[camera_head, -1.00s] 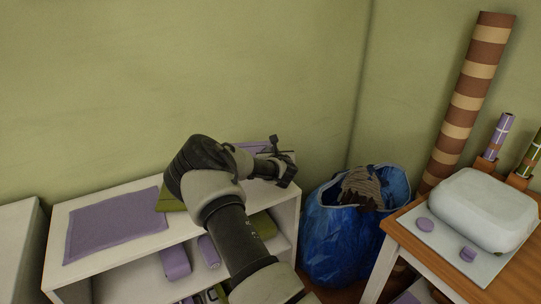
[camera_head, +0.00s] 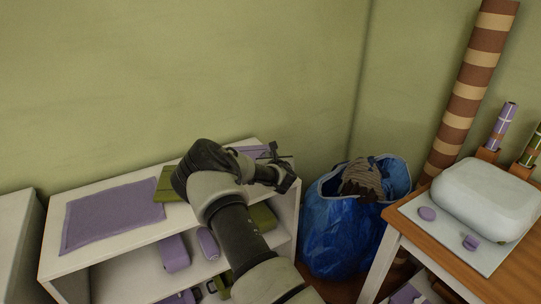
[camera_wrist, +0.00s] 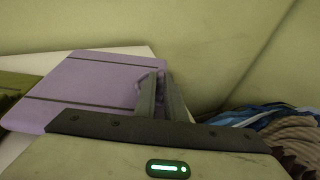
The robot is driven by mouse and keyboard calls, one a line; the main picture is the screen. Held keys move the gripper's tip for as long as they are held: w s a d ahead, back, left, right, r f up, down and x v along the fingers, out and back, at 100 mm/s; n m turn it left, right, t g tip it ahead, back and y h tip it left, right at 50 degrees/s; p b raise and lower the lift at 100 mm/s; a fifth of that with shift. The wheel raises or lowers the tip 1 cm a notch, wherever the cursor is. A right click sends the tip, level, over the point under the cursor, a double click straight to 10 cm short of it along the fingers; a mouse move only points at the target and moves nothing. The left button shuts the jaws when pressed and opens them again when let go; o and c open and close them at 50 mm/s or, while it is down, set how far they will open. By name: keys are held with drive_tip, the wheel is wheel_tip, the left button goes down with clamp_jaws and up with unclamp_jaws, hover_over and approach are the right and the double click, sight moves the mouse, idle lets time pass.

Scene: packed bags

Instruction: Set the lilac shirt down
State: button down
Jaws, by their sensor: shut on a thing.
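The lilac shirt (camera_wrist: 98,82) is folded flat, with thin dark lines across it, in the wrist view. It appears to lie over the right end of the white shelf unit's top; whether it rests fully there I cannot tell. In the head view only a lilac strip (camera_head: 256,151) of it shows behind my arm. My gripper (camera_head: 279,166) is over that end of the shelf. In the wrist view its fingers (camera_wrist: 160,82) are closed together on the shirt's right edge.
A lilac mat (camera_head: 112,214) and a green folded cloth (camera_head: 168,184) lie on the white shelf unit (camera_head: 60,270). To the right, an open blue bag (camera_head: 340,240) holds a brown item (camera_head: 362,179). A wooden table (camera_head: 520,262) with a pale case (camera_head: 484,200) stands further right.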

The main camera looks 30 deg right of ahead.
drive_tip(key=shift+f+b, duration=0.55)
drive_tip(key=shift+b, duration=0.1)
drive_tip(key=c, duration=1.7)
unclamp_jaws()
drive_tip(key=shift+c, duration=0.2)
